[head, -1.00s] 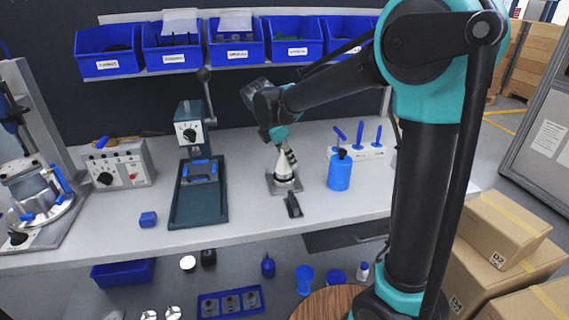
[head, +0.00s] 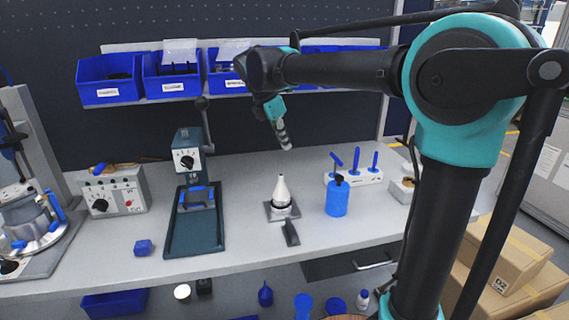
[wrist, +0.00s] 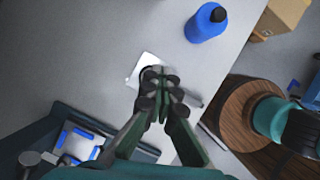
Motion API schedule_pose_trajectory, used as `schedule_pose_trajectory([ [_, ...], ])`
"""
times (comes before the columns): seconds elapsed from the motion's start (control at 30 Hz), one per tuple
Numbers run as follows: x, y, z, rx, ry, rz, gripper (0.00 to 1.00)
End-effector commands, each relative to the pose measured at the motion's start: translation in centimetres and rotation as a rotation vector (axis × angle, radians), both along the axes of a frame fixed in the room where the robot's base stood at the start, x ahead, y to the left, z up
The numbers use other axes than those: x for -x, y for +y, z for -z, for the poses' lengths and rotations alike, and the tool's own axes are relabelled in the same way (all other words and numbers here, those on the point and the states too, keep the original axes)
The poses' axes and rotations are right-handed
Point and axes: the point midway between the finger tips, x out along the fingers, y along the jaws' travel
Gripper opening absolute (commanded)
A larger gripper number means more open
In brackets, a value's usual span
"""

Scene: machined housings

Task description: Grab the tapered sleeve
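A white cone with a narrow tip (head: 281,190), the only tapered piece I can make out, stands upright on a small grey plate (head: 271,214) on the bench, with a dark band around its lower part. My gripper (head: 284,143) hangs above it, clear of its tip, with no sleeve visible in it. In the wrist view my gripper (wrist: 161,74) has its fingers close together, apparently shut and empty.
A dark flat bar (head: 291,233) lies in front of the plate. A blue bottle (head: 337,198) stands to the right, before a white rack of blue-handled tools (head: 354,178). A dark press (head: 187,152) stands left. Blue bins (head: 109,92) hang behind, near my raised wrist.

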Motion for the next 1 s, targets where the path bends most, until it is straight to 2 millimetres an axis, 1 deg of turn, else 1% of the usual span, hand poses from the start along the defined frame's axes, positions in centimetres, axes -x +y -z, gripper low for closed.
schedule_pose_trajectory([
  [0.03,0.0,0.0,-1.1,0.000,0.000,0.000,0.00],
  [0.1,0.0,0.0,-2.2,0.000,0.000,0.000,0.00],
  [0.2,0.0,0.0,-3.5,0.000,0.000,0.000,0.00],
  [0.3,0.0,0.0,-4.3,0.000,0.000,0.000,0.00],
  [0.43,0.0,0.0,-4.7,0.001,-0.001,0.000,0.00],
  [0.7,0.0,0.0,-4.7,0.001,-0.001,0.000,0.01],
  [1.0,0.0,0.0,-4.7,0.001,-0.001,0.000,0.38],
])
